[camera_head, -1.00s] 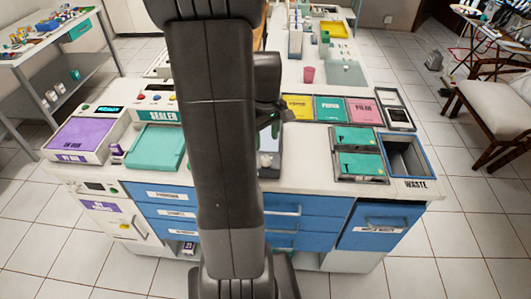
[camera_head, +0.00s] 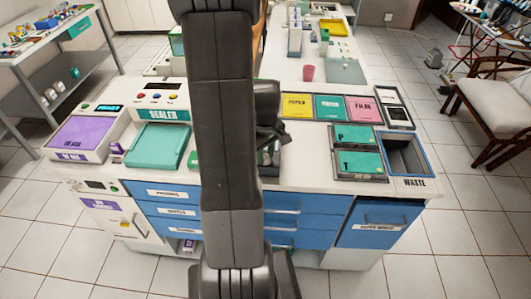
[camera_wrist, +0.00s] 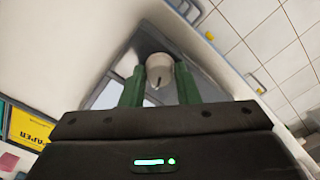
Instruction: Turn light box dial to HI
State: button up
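In the wrist view, a pale round dial (camera_wrist: 159,68) with a small dark mark on its lower side stands on a dark grey surface of the light box (camera_wrist: 205,65). My gripper (camera_wrist: 160,82) has its two green fingers apart, one on each side of the dial. I cannot tell whether they touch it. In the head view, my gripper (camera_head: 268,150) is low over the counter, mostly behind my arm. My arm hides most of the light box there. No dial lettering is readable.
Left of my arm stand the teal sealer (camera_head: 158,147) and a purple-lidded unit (camera_head: 78,137). To the right are yellow, teal and pink trays (camera_head: 328,107), green-lidded boxes (camera_head: 357,150) and the waste bin (camera_head: 424,158). White counter lies between them.

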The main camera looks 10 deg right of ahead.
jog(key=shift+c, duration=1.4)
jog(key=shift+m, duration=0.3)
jog(key=m+b, duration=0.1)
jog(key=m, duration=0.3)
jog(key=shift+b, duration=0.4)
jog(key=m+b, duration=0.1)
jog(key=m, duration=0.2)
jog(key=shift+m, duration=2.1)
jog(key=shift+b, duration=0.3)
jog(key=o, duration=1)
jog(key=shift+c, duration=0.2)
